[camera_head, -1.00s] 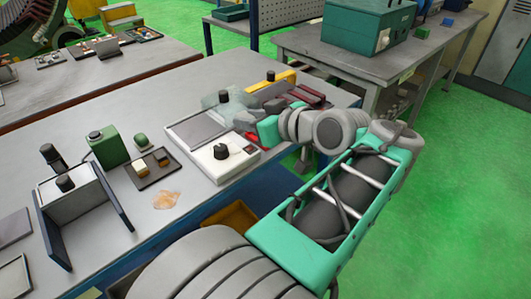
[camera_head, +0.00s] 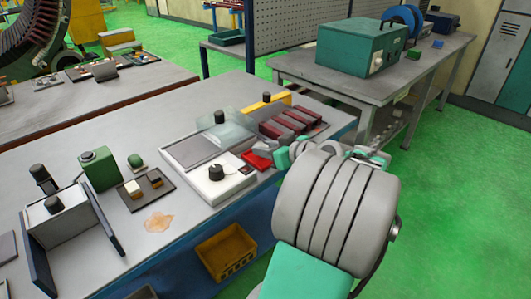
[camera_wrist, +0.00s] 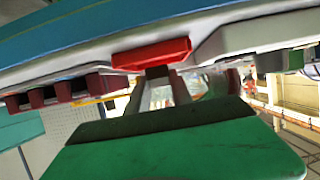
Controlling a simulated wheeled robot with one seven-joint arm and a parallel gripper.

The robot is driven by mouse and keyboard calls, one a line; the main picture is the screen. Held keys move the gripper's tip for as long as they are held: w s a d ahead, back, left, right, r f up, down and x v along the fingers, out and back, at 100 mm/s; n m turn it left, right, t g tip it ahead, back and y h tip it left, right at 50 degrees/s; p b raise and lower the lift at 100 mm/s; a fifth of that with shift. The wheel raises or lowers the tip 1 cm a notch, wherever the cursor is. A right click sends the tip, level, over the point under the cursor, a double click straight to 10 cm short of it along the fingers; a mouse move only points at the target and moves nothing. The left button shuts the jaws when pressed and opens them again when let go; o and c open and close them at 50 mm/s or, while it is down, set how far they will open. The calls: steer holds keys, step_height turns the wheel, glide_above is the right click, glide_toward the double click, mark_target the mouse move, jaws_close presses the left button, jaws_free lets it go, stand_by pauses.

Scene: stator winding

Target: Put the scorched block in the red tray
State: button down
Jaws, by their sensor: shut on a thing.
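The red tray (camera_head: 257,160) lies near the table's front edge, right of the white box with a black knob. Its red edge shows in the wrist view (camera_wrist: 152,54). My gripper (camera_head: 278,156) is low at the tray's right side in the head view. In the wrist view its fingers (camera_wrist: 162,88) point at the tray and are shut on a small dark block (camera_wrist: 158,71), which looks like the scorched block. The block appears against the tray's edge in that view; I cannot tell whether it touches. My gripper hides the block in the head view.
The white box with a black knob (camera_head: 217,184) stands left of the tray. Several dark red bars (camera_head: 291,124) lie just behind it. A dark tray (camera_head: 132,203) with small blocks is farther left. A yellow crate (camera_head: 226,252) sits below the table edge.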

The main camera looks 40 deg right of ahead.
steer(key=shift+f, duration=0.6)
steer(key=shift+f, duration=0.1)
steer(key=shift+f, duration=0.15)
steer(key=c, duration=1.1)
jaws_free()
steer(key=shift+r, duration=0.35)
steer(key=v, duration=1.2)
steer(key=shift+f+p, duration=0.15)
steer(key=shift+p, duration=0.2)
